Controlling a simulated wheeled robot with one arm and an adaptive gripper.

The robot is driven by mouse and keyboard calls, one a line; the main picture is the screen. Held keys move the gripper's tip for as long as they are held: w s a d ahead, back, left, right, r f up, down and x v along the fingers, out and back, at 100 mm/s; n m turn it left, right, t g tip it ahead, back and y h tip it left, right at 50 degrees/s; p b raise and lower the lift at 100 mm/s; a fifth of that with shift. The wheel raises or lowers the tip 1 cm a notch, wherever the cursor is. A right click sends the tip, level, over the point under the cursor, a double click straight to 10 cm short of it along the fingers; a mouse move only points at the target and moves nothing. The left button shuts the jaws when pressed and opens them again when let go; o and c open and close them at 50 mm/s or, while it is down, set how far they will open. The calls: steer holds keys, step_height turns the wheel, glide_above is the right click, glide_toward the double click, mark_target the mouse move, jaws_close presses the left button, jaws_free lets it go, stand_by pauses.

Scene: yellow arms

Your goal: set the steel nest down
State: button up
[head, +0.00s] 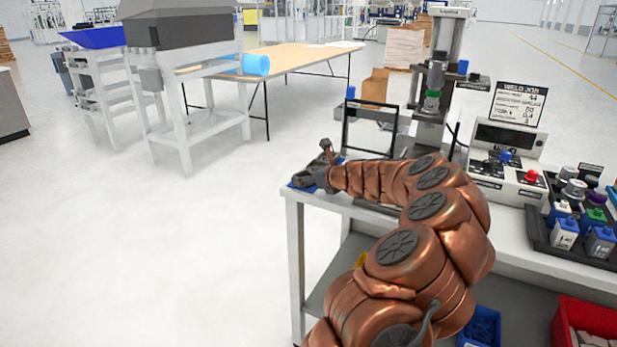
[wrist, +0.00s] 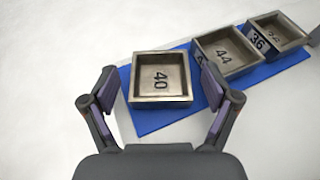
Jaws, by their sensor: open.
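A square, open-topped steel nest (wrist: 160,96) marked 40 rests at the left end of a blue mat (wrist: 150,124) in the wrist view. My gripper (wrist: 159,78) is open, with one finger on each side of this nest; I cannot tell whether either finger touches it. In the wrist view, a second steel nest (wrist: 228,50) marked 44 sits just right of the right finger. A third nest (wrist: 278,34), with a 36 on its side, is farther right. In the head view, my gripper (head: 322,166) is at the bench's far left corner, its fingers small and partly hidden.
A black frame (head: 370,108) and a grey press (head: 434,90) stand behind my arm. A control box (head: 508,160) and a tray of bottles (head: 575,235) are on the bench's right. Open floor (head: 130,240) lies to the left.

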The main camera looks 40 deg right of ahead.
steer(key=shift+r, duration=0.1)
steer(key=shift+v, duration=6.05)
steer(key=w+a+r+n+g+y, duration=0.1)
steer(key=w+a+n+y, duration=0.2)
steer(key=a, duration=0.6)
steer(key=w+a+n+g+y, duration=0.1)
steer(key=w+a+n+y, duration=0.1)
steer(key=a+n, duration=0.5)
steer(key=s+a+f+n+g+y, duration=0.15)
steer(key=a+n, duration=0.25)
steer(key=a, duration=0.4)
steer(key=s+a+f+n+g, duration=0.1)
steer(key=s+a+n+g, duration=0.25)
steer(key=a, duration=0.45)
steer(key=s+a+f+n+g+y, duration=0.1)
steer(key=s+a+n, duration=0.1)
steer(key=a+n, duration=0.5)
steer(key=s+a+f+n+g+h, duration=0.1)
steer(key=s+a+f+n+g, duration=0.25)
steer(key=s+a, duration=0.4)
steer(key=s+d+f+n+g+h, duration=0.1)
steer(key=s+n, duration=0.3)
steer(key=s, duration=0.5)
steer(key=s+d+f+n+g+h, duration=0.1)
steer(key=s+d+n+g+h, duration=0.1)
steer(key=s, duration=0.7)
steer(key=n+g+h, duration=0.1)
steer(key=n+h, duration=0.1)
steer(key=n, duration=0.1)
steer(key=shift+f, duration=0.35)
